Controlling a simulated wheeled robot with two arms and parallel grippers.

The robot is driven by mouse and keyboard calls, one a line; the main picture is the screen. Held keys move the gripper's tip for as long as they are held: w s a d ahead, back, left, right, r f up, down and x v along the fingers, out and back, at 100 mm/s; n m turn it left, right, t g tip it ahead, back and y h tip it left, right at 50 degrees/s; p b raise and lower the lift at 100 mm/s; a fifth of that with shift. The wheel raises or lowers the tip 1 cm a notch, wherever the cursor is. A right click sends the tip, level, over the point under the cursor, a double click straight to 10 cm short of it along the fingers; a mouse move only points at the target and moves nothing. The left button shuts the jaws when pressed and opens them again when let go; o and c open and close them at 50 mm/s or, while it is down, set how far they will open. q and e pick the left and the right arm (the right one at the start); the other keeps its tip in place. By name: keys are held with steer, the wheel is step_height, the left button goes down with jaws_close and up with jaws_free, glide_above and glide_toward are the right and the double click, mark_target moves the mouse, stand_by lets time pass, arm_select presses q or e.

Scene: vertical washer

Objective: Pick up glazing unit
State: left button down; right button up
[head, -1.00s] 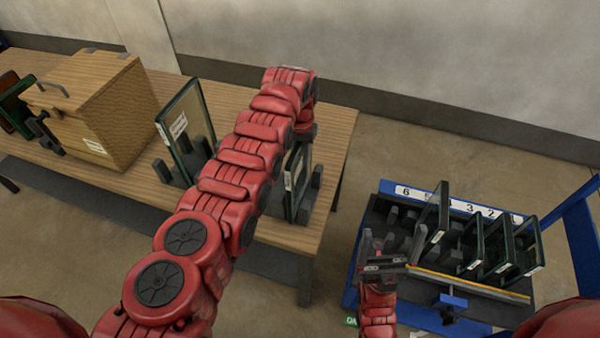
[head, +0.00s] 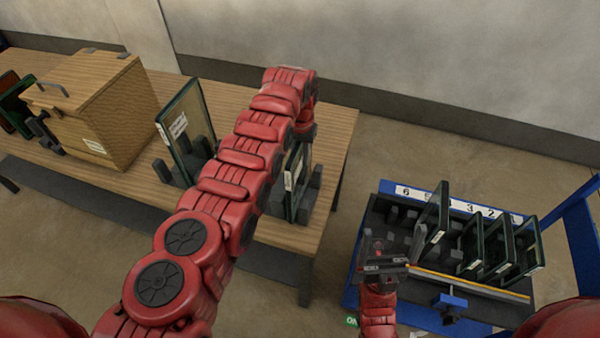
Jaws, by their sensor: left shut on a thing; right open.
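A dark-framed glazing unit (head: 297,180) stands upright in a dark holder near the table's right end, partly hidden by my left arm. My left gripper (head: 304,133) is above it, mostly hidden behind the arm, and is shut on its upper edge. Another glazing unit (head: 186,130) stands in a holder further left on the table. My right gripper (head: 393,250) is open at the left front of the blue numbered rack (head: 447,317). A glazing unit (head: 432,222) stands in the rack just right of that gripper; I cannot tell whether they touch.
Several more glazing units (head: 520,247) stand in the rack's right slots. A wooden box (head: 105,110) and dark-framed panels (head: 18,103) are on the left of the wooden table (head: 335,135). Open floor (head: 400,150) lies between table and rack; a wall is behind.

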arm_select(q)
steer(key=shift+w+r, duration=0.1)
steer(key=shift+r, duration=0.05)
stand_by(0.3)
steer(key=shift+w+r, duration=0.1)
steer(key=shift+r, duration=0.3)
step_height(320, 180, up, 7)
steer(key=b, duration=0.3)
steer(key=shift+r+b, duration=0.15)
steer(key=shift+b, duration=0.15)
step_height(320, 180, up, 4)
steer(key=shift+d, duration=0.1)
steer(key=shift+r+p, duration=2.9)
steer(key=shift+p, duration=0.3)
